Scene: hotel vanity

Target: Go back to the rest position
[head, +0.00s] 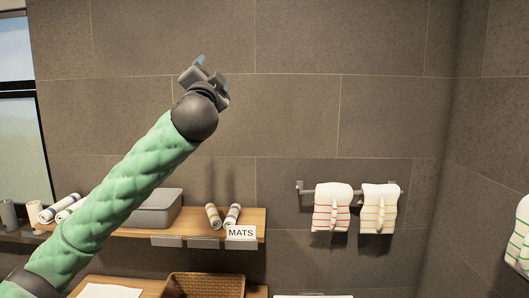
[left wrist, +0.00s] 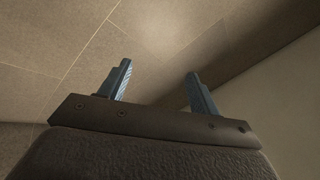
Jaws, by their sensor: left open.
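My left gripper (head: 207,66) is raised high in front of the tiled wall, above the wooden shelf, at the end of my green-sleeved arm. In the left wrist view its two blue fingers (left wrist: 158,88) stand wide apart with nothing between them. Behind them only bare wall tiles show. My right gripper is in neither view.
A wooden shelf (head: 140,233) holds rolled mats (head: 223,216) by a "MATS" sign (head: 241,232), a grey box (head: 156,210) and rolled towels at left. A woven basket (head: 205,286) sits below. Striped towels (head: 332,207) hang on a wall rail. The upper wall is clear.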

